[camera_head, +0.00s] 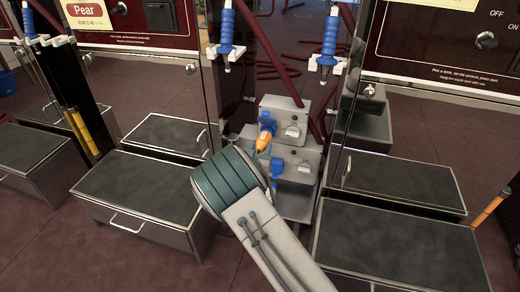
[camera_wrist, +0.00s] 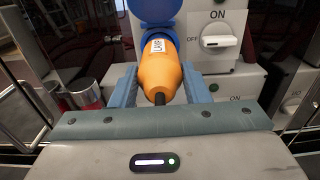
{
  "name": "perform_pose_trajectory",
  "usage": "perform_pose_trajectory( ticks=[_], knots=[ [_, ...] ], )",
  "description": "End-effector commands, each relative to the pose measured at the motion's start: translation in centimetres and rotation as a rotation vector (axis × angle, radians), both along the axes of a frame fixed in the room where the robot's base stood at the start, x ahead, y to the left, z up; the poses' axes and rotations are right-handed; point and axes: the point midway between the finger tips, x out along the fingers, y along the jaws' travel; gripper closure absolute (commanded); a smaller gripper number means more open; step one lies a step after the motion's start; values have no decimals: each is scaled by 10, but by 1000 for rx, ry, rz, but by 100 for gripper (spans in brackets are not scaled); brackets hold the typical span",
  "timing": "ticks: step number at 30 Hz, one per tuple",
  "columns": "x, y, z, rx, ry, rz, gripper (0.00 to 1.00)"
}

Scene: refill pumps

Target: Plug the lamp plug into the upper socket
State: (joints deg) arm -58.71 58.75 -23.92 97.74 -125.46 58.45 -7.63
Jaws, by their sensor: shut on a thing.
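The lamp plug (camera_wrist: 161,72) is orange with a white label and a dark cable end. It also shows in the head view (camera_head: 263,142). My gripper (camera_wrist: 160,80) is shut on it, with one blue-grey finger on each side. The plug's far end meets the blue upper socket (camera_wrist: 155,34), whose round blue lid (camera_wrist: 154,10) is raised above it. I cannot tell how deep the plug sits. The upper socket is on a grey box (camera_head: 284,108). A lower blue socket (camera_head: 277,169) is partly hidden behind my arm.
A white rotary switch (camera_wrist: 219,41) is right of the upper socket, its handle level. Blue nozzles (camera_head: 329,42) hang on the posts. Dark-topped steps (camera_head: 145,185) stand left and right. Red cans (camera_wrist: 86,92) show at left.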

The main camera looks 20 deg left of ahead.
Motion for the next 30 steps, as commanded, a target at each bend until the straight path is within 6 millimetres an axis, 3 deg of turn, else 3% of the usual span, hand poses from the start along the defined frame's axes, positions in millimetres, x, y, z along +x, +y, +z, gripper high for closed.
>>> perform_pose_trajectory(
  ticks=[26,27,29,30],
  knots=[
    [18,-1,0,1,-1,-1,94],
    [18,-1,0,0,-1,0,50],
    [18,-1,0,0,0,0,33],
    [18,-1,0,0,0,0,32]
  ],
)
